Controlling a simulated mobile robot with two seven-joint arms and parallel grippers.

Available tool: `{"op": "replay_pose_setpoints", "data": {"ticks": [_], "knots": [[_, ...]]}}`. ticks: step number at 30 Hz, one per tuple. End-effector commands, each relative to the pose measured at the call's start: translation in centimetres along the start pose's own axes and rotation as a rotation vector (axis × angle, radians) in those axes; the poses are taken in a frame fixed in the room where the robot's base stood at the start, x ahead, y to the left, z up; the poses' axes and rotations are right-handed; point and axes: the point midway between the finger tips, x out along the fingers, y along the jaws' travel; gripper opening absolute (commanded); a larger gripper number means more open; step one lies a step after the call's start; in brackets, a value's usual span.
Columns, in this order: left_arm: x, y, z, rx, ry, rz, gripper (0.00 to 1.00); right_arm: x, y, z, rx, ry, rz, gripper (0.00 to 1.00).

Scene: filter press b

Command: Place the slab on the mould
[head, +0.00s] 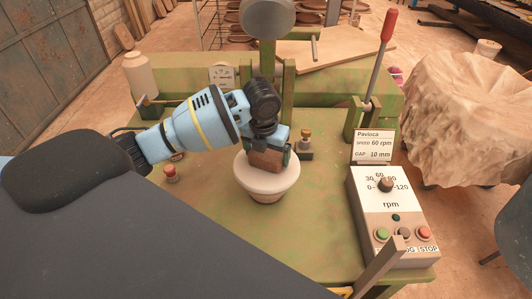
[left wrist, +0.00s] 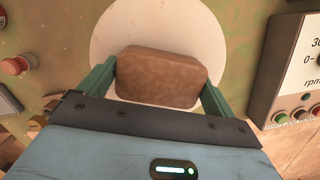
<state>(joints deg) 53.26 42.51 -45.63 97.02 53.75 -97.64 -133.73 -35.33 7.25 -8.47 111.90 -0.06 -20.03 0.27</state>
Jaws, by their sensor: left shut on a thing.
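The slab is a brown block (head: 266,161) held between the fingers of my left gripper (head: 268,149). It also shows in the left wrist view (left wrist: 158,76), with one green finger at each side of it. The mould is a white, round, bowl-shaped piece (head: 266,186) on the green machine table, directly below the slab. In the left wrist view its white round top (left wrist: 158,30) lies behind the slab. I cannot tell whether the slab touches the mould. My right gripper is not in view.
A control box (head: 392,215) with dial and buttons stands right of the mould. A red-handled lever (head: 388,28) rises behind it. A round grey press head (head: 267,15) is above and behind. A red button (head: 170,172) sits to the left. A cloth-covered table (head: 465,100) stands at right.

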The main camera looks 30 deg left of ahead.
Motion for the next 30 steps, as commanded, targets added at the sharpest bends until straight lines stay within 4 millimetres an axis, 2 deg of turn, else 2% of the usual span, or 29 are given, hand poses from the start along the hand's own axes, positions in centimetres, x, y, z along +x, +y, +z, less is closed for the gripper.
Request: {"op": "replay_pose_setpoints", "data": {"ticks": [7,8,9,16,20,25,30], "knots": [[0.3,0.0,0.0,-0.001,0.000,0.000,0.54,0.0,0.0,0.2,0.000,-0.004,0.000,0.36],[0.3,0.0,-0.1,-0.001,0.001,0.001,0.93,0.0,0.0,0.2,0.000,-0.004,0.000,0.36],[0.3,0.0,-0.1,-0.001,0.001,0.001,0.99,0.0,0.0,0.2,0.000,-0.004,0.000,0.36],[0.3,0.0,-0.1,-0.001,0.001,0.001,1.00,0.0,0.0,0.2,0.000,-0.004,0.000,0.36],[-0.4,0.0,0.1,-0.001,-0.001,0.000,1.00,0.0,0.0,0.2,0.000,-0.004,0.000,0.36],[-2.9,0.1,0.1,-0.001,-0.002,0.001,1.00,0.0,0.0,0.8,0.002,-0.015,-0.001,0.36],[-6.6,0.0,0.1,0.000,-0.004,-0.001,1.00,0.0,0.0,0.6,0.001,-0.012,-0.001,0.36]]}}
